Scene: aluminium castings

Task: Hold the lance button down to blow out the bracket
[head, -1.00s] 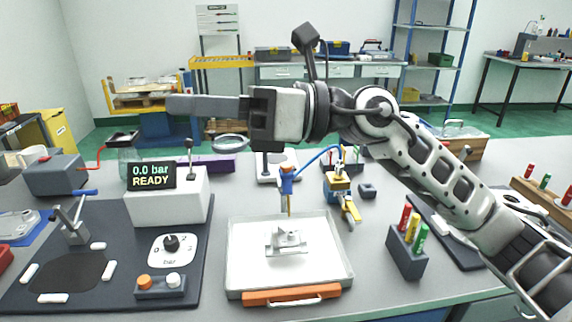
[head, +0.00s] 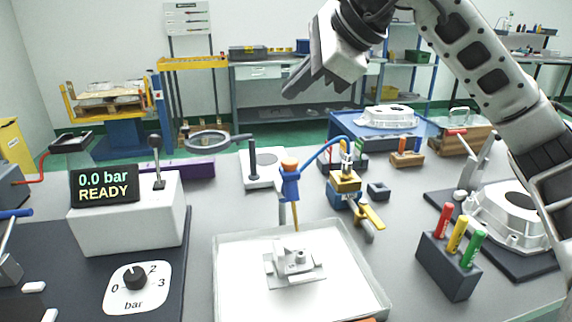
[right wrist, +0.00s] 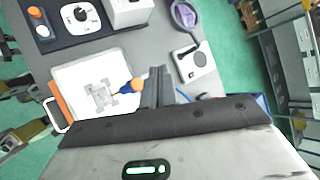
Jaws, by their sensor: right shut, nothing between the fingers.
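The blue air lance (head: 290,187) with its orange button (head: 290,164) on top stands upright, its thin nozzle pointing down at the back edge of a white tray (head: 232,285). The pale grey bracket (head: 294,262) sits in the tray, just in front of the nozzle. My right gripper (head: 290,90) is shut and empty, raised above and behind the lance in the picture, not touching it. In the right wrist view, its fingers (right wrist: 154,74) appear beside the orange button (right wrist: 137,85), with the bracket (right wrist: 100,95) beyond. My left gripper is out of view.
A box with a display (head: 105,186) reading 0.0 bar READY stands left of the tray, with a pressure dial (head: 136,277) in front. A brass regulator (head: 345,185) and a marker block (head: 448,262) stand to the right. A round magnifier ring (head: 207,139) stands behind.

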